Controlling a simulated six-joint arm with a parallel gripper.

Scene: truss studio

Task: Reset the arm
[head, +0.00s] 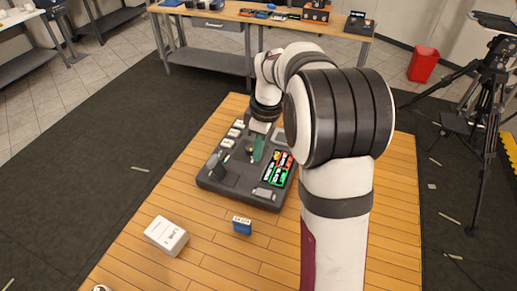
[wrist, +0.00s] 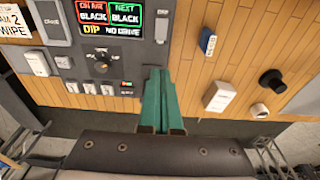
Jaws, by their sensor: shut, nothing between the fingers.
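My gripper (wrist: 159,80) has teal fingers, pressed together with nothing between them. In the head view my gripper (head: 258,152) hangs over the dark grey console (head: 207,184), with my arm reaching out from the lower right. In the wrist view the fingers lie beside the lower right edge of the console (wrist: 135,56). I cannot tell whether they touch it. The console carries lit labels reading BLACK, DIP and several pale switches. Part of it is hidden behind my arm in the head view.
A white box (head: 167,235) and a small blue box (head: 242,226) stand on the wooden floor near the console. In the wrist view a black round object (wrist: 272,80) lies to the right. A workbench (head: 205,56), red bin (head: 423,66) and tripod (head: 487,105) stand farther off.

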